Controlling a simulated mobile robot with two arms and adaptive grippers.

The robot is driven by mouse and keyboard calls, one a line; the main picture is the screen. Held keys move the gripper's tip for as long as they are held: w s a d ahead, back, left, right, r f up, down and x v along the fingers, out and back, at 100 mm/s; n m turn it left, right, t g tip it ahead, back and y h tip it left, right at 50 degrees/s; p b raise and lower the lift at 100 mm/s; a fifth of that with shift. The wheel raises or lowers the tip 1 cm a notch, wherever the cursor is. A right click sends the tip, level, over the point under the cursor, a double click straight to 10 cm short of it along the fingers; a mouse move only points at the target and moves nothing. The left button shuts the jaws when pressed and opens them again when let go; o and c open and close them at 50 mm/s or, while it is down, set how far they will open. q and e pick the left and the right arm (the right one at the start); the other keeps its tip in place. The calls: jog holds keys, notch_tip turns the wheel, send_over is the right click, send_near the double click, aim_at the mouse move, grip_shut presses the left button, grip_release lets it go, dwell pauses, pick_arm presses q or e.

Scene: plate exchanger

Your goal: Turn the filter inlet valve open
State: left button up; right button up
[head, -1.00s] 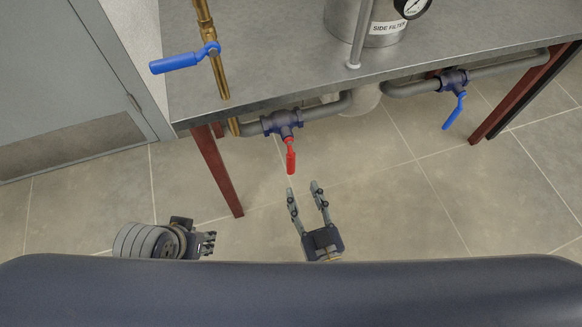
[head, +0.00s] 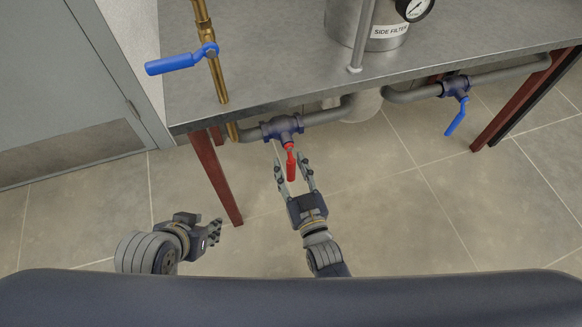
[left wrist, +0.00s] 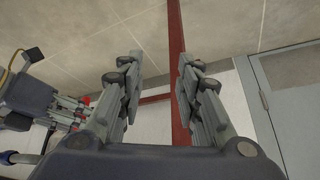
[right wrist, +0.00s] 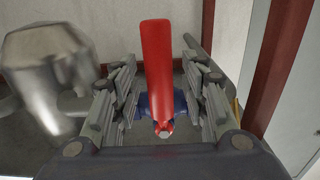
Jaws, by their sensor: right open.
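The valve with a red handle (head: 291,168) sits on the grey pipe under the table's front edge, its dark blue body (head: 282,128) at the pipe. The handle points out toward me. My right gripper (head: 292,172) is open with its fingers on either side of the red handle. In the right wrist view the handle (right wrist: 156,60) stands between the spread fingers, with a gap on both sides. My left gripper (head: 212,233) is low at the left, away from the valve. Its fingers are apart and empty in the left wrist view (left wrist: 158,72).
A blue-handled valve (head: 456,112) is on the pipe at right, another blue handle (head: 175,63) on the brass pipe at left. The steel table (head: 270,75) bears a tank marked SIDE FILTER (head: 385,25). A red table leg (head: 217,180) stands between my grippers.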

grip_shut()
pick_arm(q)
jog(key=shift+s, duration=0.1)
